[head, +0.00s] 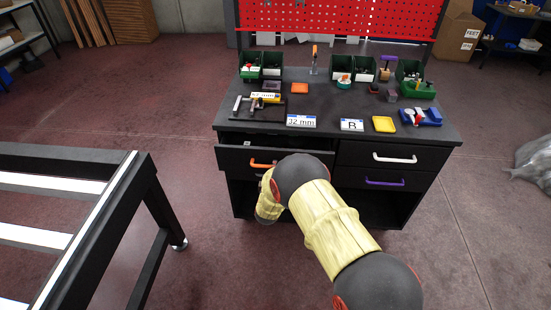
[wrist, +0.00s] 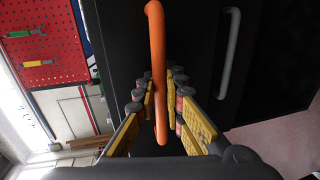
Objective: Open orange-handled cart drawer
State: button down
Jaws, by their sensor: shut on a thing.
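The orange handle (head: 262,163) is on the upper left drawer (head: 234,157) of the dark cart (head: 325,139). That drawer stands slightly open, with a narrow strip of its inside showing below the cart top. In the wrist view the orange handle (wrist: 157,60) runs lengthwise between the two fingers. My gripper (wrist: 154,84) is shut on this handle. In the head view my arm hides the gripper and the handle's right end.
A grey handle (wrist: 229,50) lies beside the orange one in the wrist view. The right drawers have a white handle (head: 394,158) and a purple handle (head: 384,182). Bins and tools stand on the cart top. A dark-framed table (head: 130,185) is at left; floor between is clear.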

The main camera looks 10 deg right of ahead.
jog(key=f+p+v, duration=0.2)
jog(key=p+v, duration=0.1)
jog(key=v, duration=0.8)
jog(key=s+f+p+v, duration=0.1)
jog(key=f+p+v, duration=0.1)
jog(key=v, duration=0.9)
jog(key=shift+f+p, duration=0.4)
jog(key=shift+p, duration=0.05)
jog(key=shift+a, duration=0.15)
jog(key=c, duration=2.2)
grip_release()
jog(key=v, duration=1.2)
